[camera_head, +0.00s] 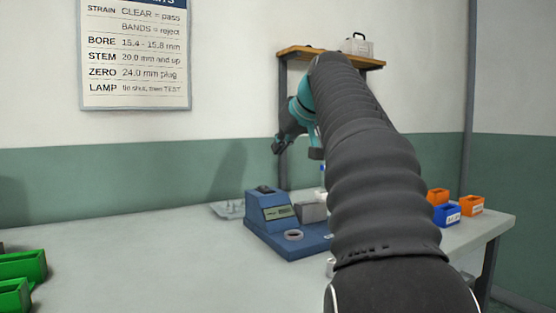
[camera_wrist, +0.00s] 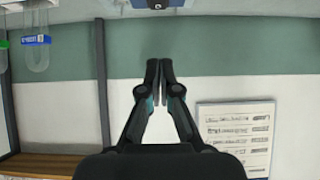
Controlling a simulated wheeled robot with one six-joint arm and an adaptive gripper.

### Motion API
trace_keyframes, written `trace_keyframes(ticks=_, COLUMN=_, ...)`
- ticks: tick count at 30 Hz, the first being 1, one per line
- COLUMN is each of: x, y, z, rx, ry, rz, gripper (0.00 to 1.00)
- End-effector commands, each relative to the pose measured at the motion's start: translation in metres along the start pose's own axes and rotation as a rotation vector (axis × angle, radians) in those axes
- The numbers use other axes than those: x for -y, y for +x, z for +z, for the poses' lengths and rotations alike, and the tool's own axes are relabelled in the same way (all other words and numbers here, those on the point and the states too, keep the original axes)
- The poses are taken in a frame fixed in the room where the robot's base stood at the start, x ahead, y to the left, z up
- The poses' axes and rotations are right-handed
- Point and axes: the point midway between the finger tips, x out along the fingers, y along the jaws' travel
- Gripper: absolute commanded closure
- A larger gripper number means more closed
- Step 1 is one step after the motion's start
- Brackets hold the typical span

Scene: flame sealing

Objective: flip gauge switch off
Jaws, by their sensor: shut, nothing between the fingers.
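The gauge (camera_head: 262,212) is a blue box with a small display, standing on a blue base plate on the table. A small dark part (camera_head: 264,189) sits on its top; I cannot tell whether it is the switch or which way it is set. A grey block (camera_head: 312,212) and a grey ring (camera_head: 293,235) are on the base plate. In the wrist view only a blue edge of the gauge (camera_wrist: 156,4) shows at the top. My gripper (camera_wrist: 159,64) is shut and empty, pointing toward the gauge side; in the head view it is above the gauge, apart from it.
Green bins (camera_head: 22,268) are at the front left. Orange (camera_head: 471,205) and blue bins (camera_head: 446,214) stand at the right. A shelf (camera_head: 300,51) and a wall sign (camera_head: 136,55) are behind. My arm hides the table's right middle.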

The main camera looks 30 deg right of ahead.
Motion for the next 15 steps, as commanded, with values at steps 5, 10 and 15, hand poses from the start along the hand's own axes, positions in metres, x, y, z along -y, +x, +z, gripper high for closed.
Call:
trace_keyframes(ticks=5, x=-0.001, y=0.031, z=0.001, rx=0.003, ry=0.002, rz=-0.002, gripper=1.0)
trace_keyframes(ticks=10, x=-0.001, y=0.063, z=0.001, rx=0.003, ry=0.002, rz=0.0, gripper=1.0)
trace_keyframes(ticks=15, x=-0.002, y=0.093, z=0.002, rx=0.003, ry=0.002, rz=0.001, gripper=1.0)
